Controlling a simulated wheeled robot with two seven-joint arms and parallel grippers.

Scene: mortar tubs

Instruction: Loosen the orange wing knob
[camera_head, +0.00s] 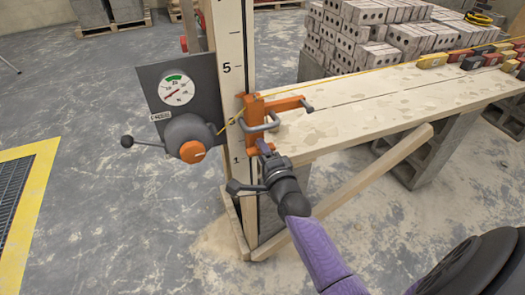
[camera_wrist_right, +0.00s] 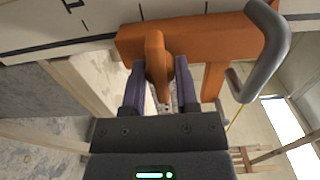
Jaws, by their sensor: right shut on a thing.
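The orange wing knob (camera_wrist_right: 156,58) sits under the orange clamp bracket (camera_wrist_right: 205,42) in the right wrist view. My right gripper (camera_wrist_right: 160,78) is shut on it, one purple finger on each side of the wing. In the head view the bracket (camera_head: 254,110) is on the numbered upright post, and my right gripper (camera_head: 266,150) reaches its lower end from below. The knob is mostly hidden there by the fingers. My left gripper is not in view.
A dial gauge (camera_head: 177,90) and a grey housing with a round orange cap (camera_head: 192,151) are left of the post (camera_head: 232,60). A plank (camera_head: 370,105) extends right, with a slanted brace (camera_head: 350,190) below. A yellow line runs along it. Bricks (camera_head: 370,30) are stacked behind.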

